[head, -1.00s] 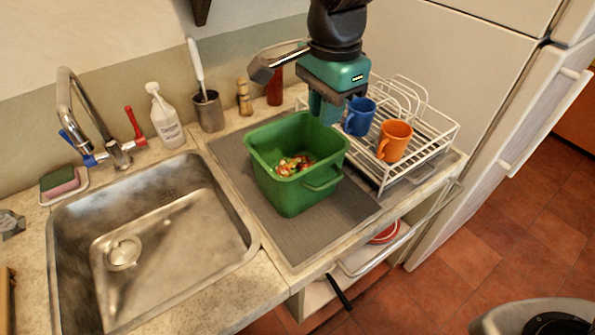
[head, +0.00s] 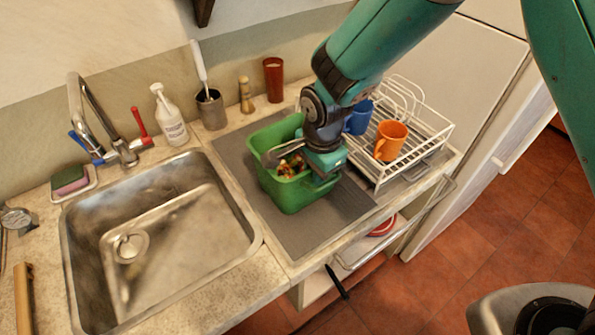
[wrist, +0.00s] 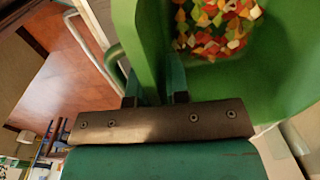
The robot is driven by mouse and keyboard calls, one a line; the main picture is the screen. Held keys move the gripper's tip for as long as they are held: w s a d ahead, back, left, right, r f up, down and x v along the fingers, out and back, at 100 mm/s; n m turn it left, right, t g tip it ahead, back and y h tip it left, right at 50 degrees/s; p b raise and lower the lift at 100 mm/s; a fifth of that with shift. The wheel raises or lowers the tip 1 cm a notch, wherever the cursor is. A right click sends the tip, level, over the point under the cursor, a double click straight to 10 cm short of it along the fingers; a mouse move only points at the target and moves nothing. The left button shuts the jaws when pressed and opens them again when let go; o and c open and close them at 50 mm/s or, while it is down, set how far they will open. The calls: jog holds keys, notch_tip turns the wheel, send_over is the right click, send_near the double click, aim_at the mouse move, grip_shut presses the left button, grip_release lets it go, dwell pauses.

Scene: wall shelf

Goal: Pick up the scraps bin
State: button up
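The scraps bin (head: 283,192) is a green open-topped tub with colourful food scraps inside, standing upright on the dark mat on the counter. Its green wall (wrist: 142,40) and the scraps also show in the wrist view. My gripper (head: 320,180) is down at the bin's right-hand wall, on the side with the handle. In the wrist view my gripper's fingers (wrist: 155,98) sit on either side of that wall, with one inside the bin. Whether they press on the wall cannot be told. My arm hides the bin's right rim and most of its handle in the head view.
A white dish rack (head: 420,150) with an orange mug (head: 391,142) and a blue mug (head: 358,120) stands close on the right. The steel sink (head: 190,245) is on the left. A utensil cup (head: 211,112) and a red tumbler (head: 273,82) stand behind.

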jog(key=shift+f, duration=0.35)
grip_shut()
jog(key=shift+w, duration=0.1)
dwell(1.1)
